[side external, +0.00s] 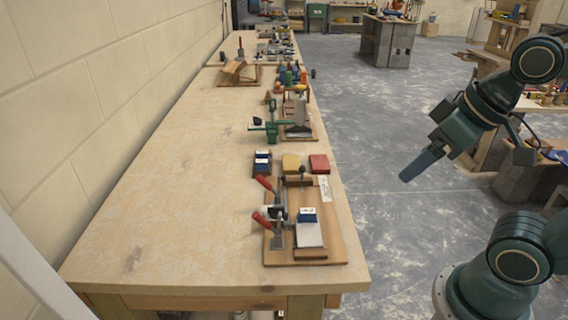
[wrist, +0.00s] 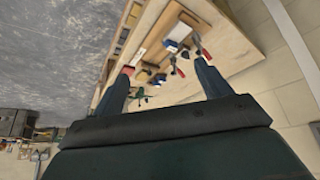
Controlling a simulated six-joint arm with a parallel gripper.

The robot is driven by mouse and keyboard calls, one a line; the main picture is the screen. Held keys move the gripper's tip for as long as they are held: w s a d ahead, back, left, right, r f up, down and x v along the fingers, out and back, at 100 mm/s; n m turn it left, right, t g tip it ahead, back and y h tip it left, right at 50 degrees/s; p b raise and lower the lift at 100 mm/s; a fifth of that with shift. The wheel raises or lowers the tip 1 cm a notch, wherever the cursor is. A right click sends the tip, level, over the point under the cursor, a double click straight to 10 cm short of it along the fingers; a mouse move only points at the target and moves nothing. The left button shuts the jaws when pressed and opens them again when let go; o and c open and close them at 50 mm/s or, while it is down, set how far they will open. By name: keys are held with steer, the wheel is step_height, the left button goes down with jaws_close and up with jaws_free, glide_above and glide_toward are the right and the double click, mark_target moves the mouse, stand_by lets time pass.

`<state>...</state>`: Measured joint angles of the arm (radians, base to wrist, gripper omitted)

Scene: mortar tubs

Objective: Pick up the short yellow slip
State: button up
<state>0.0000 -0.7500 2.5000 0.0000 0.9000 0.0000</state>
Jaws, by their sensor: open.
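A small yellow block-like piece (side external: 291,162) lies on the wooden bench between a dark blue piece (side external: 262,164) and a red piece (side external: 319,164). It is the only clear yellow piece near the front; I cannot tell its exact shape. In the wrist view the yellow piece (wrist: 143,76) shows small between my fingers, with the red piece (wrist: 127,70) by the left fingertip. My gripper (side external: 409,176) is off the bench's right side, above the floor and well apart from the pieces. Its two fingers (wrist: 162,64) are spread with nothing held between them.
A wooden board (side external: 335,246) with red-handled clamps (side external: 262,220) and a pale block (side external: 309,234) lies in front of the pieces. A green clamp fixture (side external: 271,130) stands behind them. The bench's left half (side external: 170,210) is bare. A wall (side external: 80,90) runs along the left.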

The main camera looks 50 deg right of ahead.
stand_by(0.3)
steer(key=w+d+r+m+g, duration=0.1)
steer(key=w+d+r+m, duration=0.1)
steer(key=w, duration=0.9)
steer(key=w+d+r+m+g, duration=0.1)
steer(key=w+d+r+m, duration=0.15)
steer(key=w, duration=0.75)
steer(key=w+d+f+m+g, duration=0.1)
steer(key=w+d+f, duration=0.2)
steer(key=w+f, duration=0.2)
steer(key=w+d+f+m, duration=0.2)
steer(key=w+d+f, duration=0.1)
steer(key=w+f, duration=0.3)
steer(key=w+d+f+m+g+h, duration=0.1)
steer(key=w+d+f, duration=0.2)
steer(key=w+f, duration=0.3)
steer(key=w, duration=0.3)
steer(key=shift+g, duration=0.3)
steer(key=shift+m, duration=0.25)
glide_above(291, 163)
steer(key=shift+s+f, duration=0.1)
steer(key=shift+f, duration=4.1)
